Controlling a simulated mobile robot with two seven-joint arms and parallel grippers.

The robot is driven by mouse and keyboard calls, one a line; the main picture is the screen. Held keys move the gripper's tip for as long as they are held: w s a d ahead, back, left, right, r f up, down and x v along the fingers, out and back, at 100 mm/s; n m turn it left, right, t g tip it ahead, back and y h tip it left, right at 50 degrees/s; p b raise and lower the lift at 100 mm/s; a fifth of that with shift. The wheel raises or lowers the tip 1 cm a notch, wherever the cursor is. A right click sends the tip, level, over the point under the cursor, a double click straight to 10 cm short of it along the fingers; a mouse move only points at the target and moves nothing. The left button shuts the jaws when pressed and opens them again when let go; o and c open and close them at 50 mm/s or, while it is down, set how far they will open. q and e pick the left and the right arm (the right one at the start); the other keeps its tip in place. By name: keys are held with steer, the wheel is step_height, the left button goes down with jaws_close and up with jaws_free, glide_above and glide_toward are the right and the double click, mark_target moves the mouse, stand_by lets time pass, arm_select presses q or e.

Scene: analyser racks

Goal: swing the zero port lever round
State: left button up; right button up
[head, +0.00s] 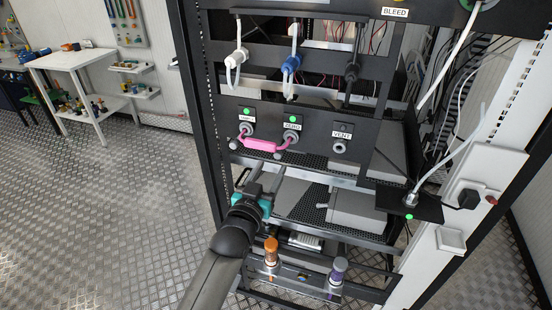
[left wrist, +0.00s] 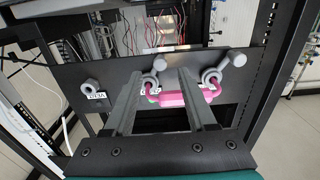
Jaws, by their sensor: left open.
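The black port panel (head: 312,145) carries a row of ports with small labels. The zero port (head: 291,136) is in the middle, under a green light, and its grey lever (head: 278,155) points down and left. A pink piece (head: 262,145) spans between it and the port on its left. In the left wrist view, which shows the panel upside down, the zero port (left wrist: 149,79) and its lever knob (left wrist: 158,60) appear between the finger lines. My left gripper (head: 264,181) is open and empty below the pink piece; its fingers (left wrist: 162,76) point at the panel. My right gripper is not in view.
The vent port (head: 340,147) is right of the zero port. White, blue and black hanging connectors (head: 291,64) are above the panel. Below are a grey box (head: 352,208) on a shelf and orange (head: 271,250) and purple (head: 338,270) knobs. Open floor lies left.

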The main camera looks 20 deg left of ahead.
mark_target(277, 157)
arm_select(q)
steer(key=shift+w+d, duration=0.1)
steer(key=shift+w, duration=2.45)
steer(key=shift+c, duration=0.4)
jaws_close()
